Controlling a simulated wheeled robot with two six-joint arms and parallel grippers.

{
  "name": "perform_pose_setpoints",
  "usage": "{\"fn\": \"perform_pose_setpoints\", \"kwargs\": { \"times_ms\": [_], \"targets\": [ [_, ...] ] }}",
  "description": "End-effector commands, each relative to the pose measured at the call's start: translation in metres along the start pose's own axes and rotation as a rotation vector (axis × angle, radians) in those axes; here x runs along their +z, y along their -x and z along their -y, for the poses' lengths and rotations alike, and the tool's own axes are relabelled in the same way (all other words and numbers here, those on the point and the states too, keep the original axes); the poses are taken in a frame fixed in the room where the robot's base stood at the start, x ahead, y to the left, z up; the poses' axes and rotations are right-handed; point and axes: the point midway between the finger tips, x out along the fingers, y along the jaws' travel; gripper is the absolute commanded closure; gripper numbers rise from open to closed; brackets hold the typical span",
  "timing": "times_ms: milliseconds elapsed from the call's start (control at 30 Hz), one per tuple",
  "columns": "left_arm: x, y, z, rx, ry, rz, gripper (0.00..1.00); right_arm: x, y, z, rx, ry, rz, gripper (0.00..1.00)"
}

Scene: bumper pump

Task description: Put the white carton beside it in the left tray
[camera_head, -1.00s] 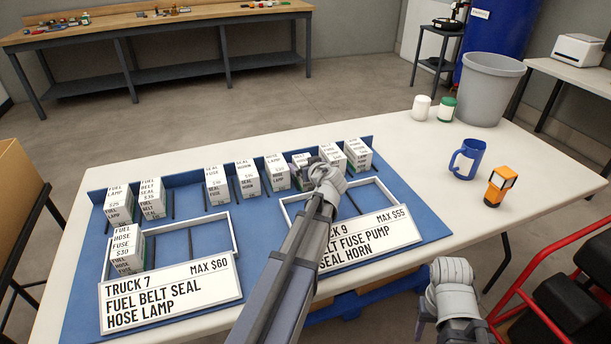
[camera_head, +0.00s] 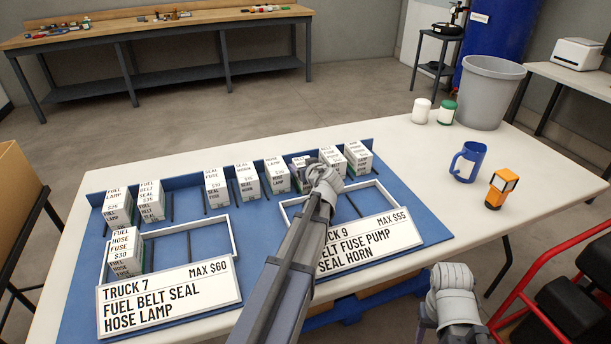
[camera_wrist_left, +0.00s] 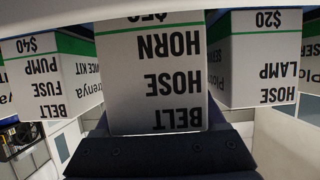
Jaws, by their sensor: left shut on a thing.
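My left gripper (camera_head: 318,174) is at the back row of white cartons and is shut on the BELT HOSE HORN carton (camera_head: 299,162), partly hidden by the gripper. In the left wrist view this carton (camera_wrist_left: 155,75) fills the middle, upside down, with a green stripe. The left tray (camera_head: 233,234), behind the TRUCK 7 sign (camera_head: 170,293), holds a FUEL HOSE FUSE carton (camera_head: 126,250) at its left end; its right part is empty. My right gripper (camera_head: 452,290) hangs by the table's front edge; its fingers are not clear.
A HOSE LAMP carton (camera_wrist_left: 262,65) and a BELT FUSE PUMP carton (camera_wrist_left: 45,75) flank the held one closely. More cartons stand along the blue board's (camera_head: 80,300) back edge. The right tray (camera_head: 398,207) lies under my left forearm. A blue mug (camera_head: 466,163) stands right.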

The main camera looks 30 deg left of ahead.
Motion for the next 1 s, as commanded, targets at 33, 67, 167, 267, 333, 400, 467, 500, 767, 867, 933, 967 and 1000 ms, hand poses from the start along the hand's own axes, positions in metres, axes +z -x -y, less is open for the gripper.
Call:
{"fn": "perform_pose_setpoints", "kwargs": {
  "times_ms": [33, 67, 167, 267, 333, 400, 467, 500, 767, 867, 933, 967, 1000],
  "targets": [
    [0.000, 0.000, 0.000, 0.000, 0.000, 0.000, 0.74, 0.000, 0.000, 0.000, 0.000, 0.000, 0.000, 0.50],
    [0.000, 0.000, 0.000, 0.000, 0.000, 0.000, 0.78, 0.000, 0.000, 0.000, 0.000, 0.000, 0.000, 0.50],
    [0.000, 0.000, 0.000, 0.000, 0.000, 0.000, 0.89, 0.000, 0.000, 0.000, 0.000, 0.000, 0.000, 0.50],
    [0.000, 0.000, 0.000, 0.000, 0.000, 0.000, 1.00, 0.000, 0.000, 0.000, 0.000, 0.000, 0.000, 0.50],
    [0.000, 0.000, 0.000, 0.000, 0.000, 0.000, 1.00, 0.000, 0.000, 0.000, 0.000, 0.000, 0.000, 0.50],
    [0.000, 0.000, 0.000, 0.000, 0.000, 0.000, 1.00, 0.000, 0.000, 0.000, 0.000, 0.000, 0.000, 0.50],
    [0.000, 0.000, 0.000, 0.000, 0.000, 0.000, 1.00, 0.000, 0.000, 0.000, 0.000, 0.000, 0.000, 0.50],
    [0.000, 0.000, 0.000, 0.000, 0.000, 0.000, 1.00, 0.000, 0.000, 0.000, 0.000, 0.000, 0.000, 0.50],
    [-0.009, 0.004, 0.000, 0.000, 0.000, 0.000, 1.00, 0.001, 0.010, -0.001, 0.000, 0.000, 0.000, 0.50],
    [-0.019, 0.008, 0.000, 0.000, 0.000, 0.000, 1.00, 0.001, 0.020, -0.002, 0.000, 0.000, 0.000, 0.50],
    [-0.027, 0.011, 0.000, 0.000, 0.000, 0.000, 1.00, 0.002, 0.029, -0.003, 0.000, 0.000, 0.000, 0.50],
    [-0.031, 0.013, 0.000, 0.000, 0.000, 0.000, 1.00, 0.002, 0.033, -0.003, 0.000, 0.000, 0.000, 0.50],
    [-0.036, 0.015, 0.000, 0.000, 0.000, 0.000, 1.00, 0.002, 0.039, -0.004, 0.000, 0.000, 0.000, 0.50]
  ]
}}
